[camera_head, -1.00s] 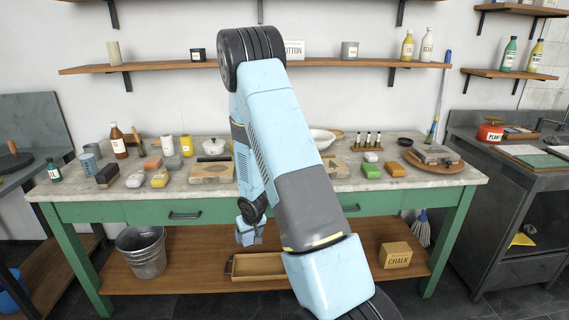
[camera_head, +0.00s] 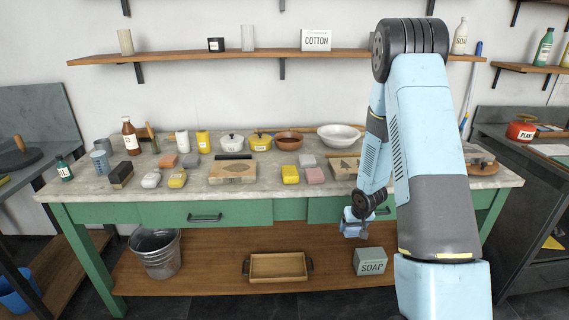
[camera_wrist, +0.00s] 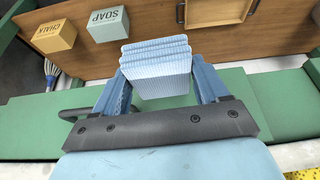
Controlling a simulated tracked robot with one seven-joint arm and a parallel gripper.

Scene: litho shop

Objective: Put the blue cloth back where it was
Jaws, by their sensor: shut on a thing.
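The blue cloth (camera_wrist: 157,62) is a folded, light blue ribbed stack. In the wrist view it sits between the two blue fingers of my gripper (camera_wrist: 160,76), which is shut on it. In the head view my gripper (camera_head: 354,230) hangs in front of the green bench's drawer fronts, below the worktop edge and to the right of the middle. The cloth is hard to tell from the pale blue gripper there. The wrist view shows the lower shelf beyond the cloth, and the cloth looks clear of it.
The marble worktop (camera_head: 108,190) is crowded with pots, bottles, blocks and cloth-like pads. The wooden lower shelf (camera_head: 215,262) holds a wooden tray (camera_head: 247,270), a SOAP box (camera_head: 370,262) and a CHALK box (camera_wrist: 54,37). A metal bucket (camera_head: 157,256) stands at left. Shelf boards are free between them.

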